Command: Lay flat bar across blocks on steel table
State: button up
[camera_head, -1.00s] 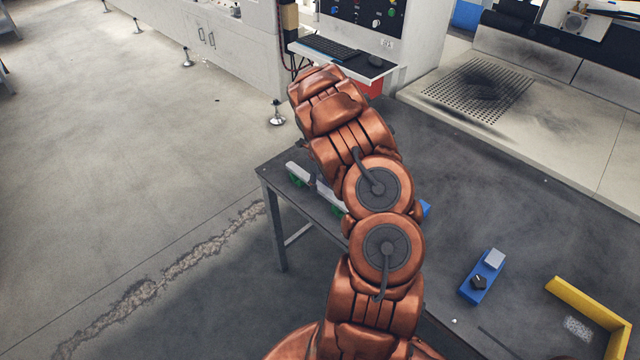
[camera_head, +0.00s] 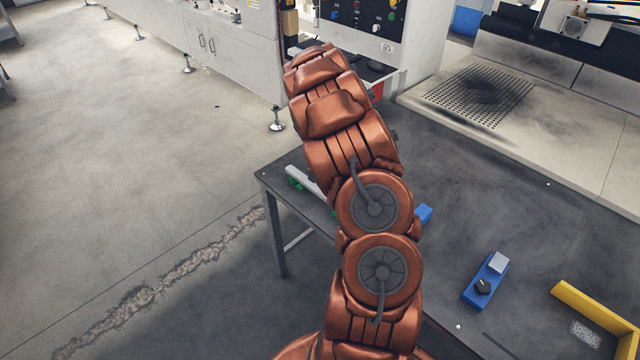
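A light grey flat bar (camera_head: 306,182) lies near the left edge of the dark steel table (camera_head: 450,180). A green block (camera_head: 295,184) shows under its far left end, and the bar appears to rest on it. Another bit of green shows beside my arm near the bar's other end. The right end of the bar is hidden behind my copper-coloured arm. My gripper is not visible; my raised arm hides it.
A blue block (camera_head: 424,215) sits just right of my arm. A blue fixture (camera_head: 485,281) with a black knob and a yellow angle piece (camera_head: 592,307) lie further right. A machine with a control panel (camera_head: 362,22) stands behind. The table's middle right is clear.

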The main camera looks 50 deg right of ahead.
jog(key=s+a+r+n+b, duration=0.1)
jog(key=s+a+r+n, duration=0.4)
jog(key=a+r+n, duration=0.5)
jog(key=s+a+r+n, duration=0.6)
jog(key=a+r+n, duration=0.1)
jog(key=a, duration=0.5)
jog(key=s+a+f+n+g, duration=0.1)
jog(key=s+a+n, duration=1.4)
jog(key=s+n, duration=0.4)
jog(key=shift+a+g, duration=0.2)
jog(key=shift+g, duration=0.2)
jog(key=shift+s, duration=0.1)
